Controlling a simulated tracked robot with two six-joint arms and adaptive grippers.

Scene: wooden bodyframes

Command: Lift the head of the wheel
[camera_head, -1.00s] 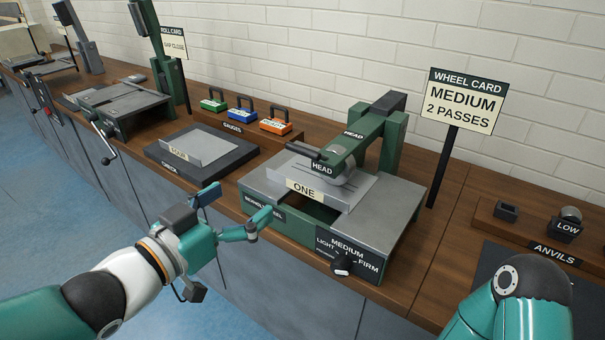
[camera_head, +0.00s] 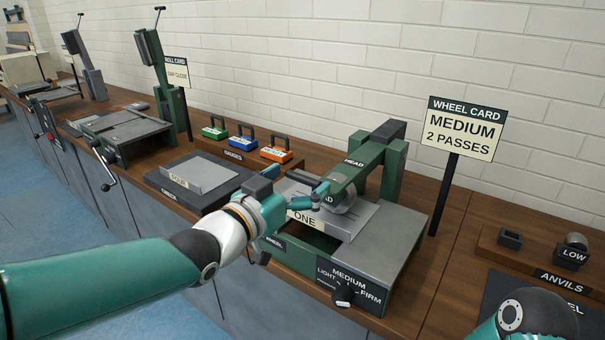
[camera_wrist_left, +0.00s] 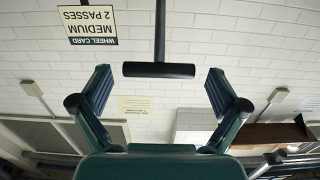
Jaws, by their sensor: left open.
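The wheel machine's green head arm (camera_head: 352,178) reaches forward over a grey sheet (camera_head: 359,217) marked ONE, and its HEAD label is partly covered by my gripper. My left gripper (camera_head: 312,190) is at the front end of the head, open. In the left wrist view, a black crossbar handle (camera_wrist_left: 158,70) on a thin stem lies between the spread fingers of the left gripper (camera_wrist_left: 158,82), with a gap on each side. My right arm (camera_head: 535,315) shows at the lower right; its gripper is out of view.
The wheel card (camera_head: 462,130) reads MEDIUM, 2 PASSES and stands on a post right of the machine. A pressure knob (camera_head: 343,297) is on the machine's front. Gauges (camera_head: 240,141) and a check plate (camera_head: 193,182) are to the left; anvils (camera_head: 573,253) are to the right.

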